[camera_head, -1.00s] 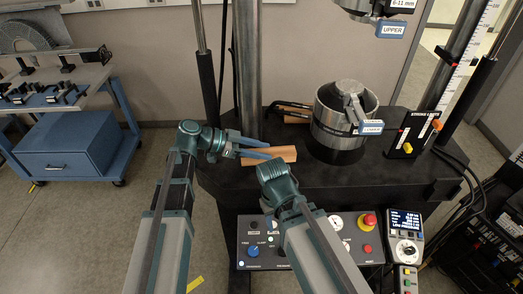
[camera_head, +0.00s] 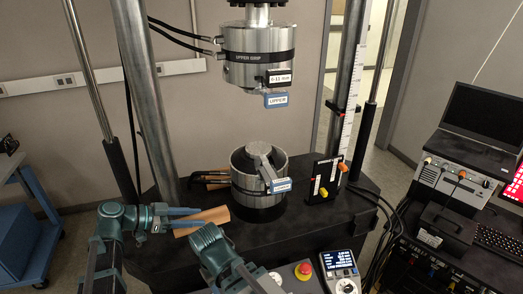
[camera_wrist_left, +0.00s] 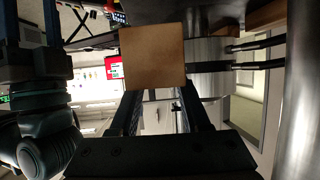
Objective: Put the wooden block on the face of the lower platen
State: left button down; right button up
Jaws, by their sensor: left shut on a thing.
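The wooden block (camera_head: 203,221) is a plain light-brown piece, held at the tips of my left gripper (camera_head: 187,218) over the left part of the black machine bed. In the left wrist view the block (camera_wrist_left: 153,55) fills the space at the ends of the shut fingers (camera_wrist_left: 157,98). The lower grip (camera_head: 241,189), a silver cylinder with a blue tag (camera_head: 282,185), stands on the bed to the right of and behind the block.
The upper grip (camera_head: 257,42) hangs above the lower one, with a clear gap between. A steel column (camera_head: 148,95) stands behind my left gripper. A black panel (camera_head: 324,182) stands right of the lower grip.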

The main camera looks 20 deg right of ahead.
aim_at(258, 148)
jog(key=k+l+u, duration=0.1)
jog(key=l, duration=0.35)
jog(key=k+l, duration=0.1)
jog(key=l, duration=0.35)
jog(key=k+l+u, duration=0.15)
jog(key=l, duration=0.3)
jog(key=k+l, duration=0.1)
jog(key=l, duration=0.35)
jog(key=u, duration=0.05)
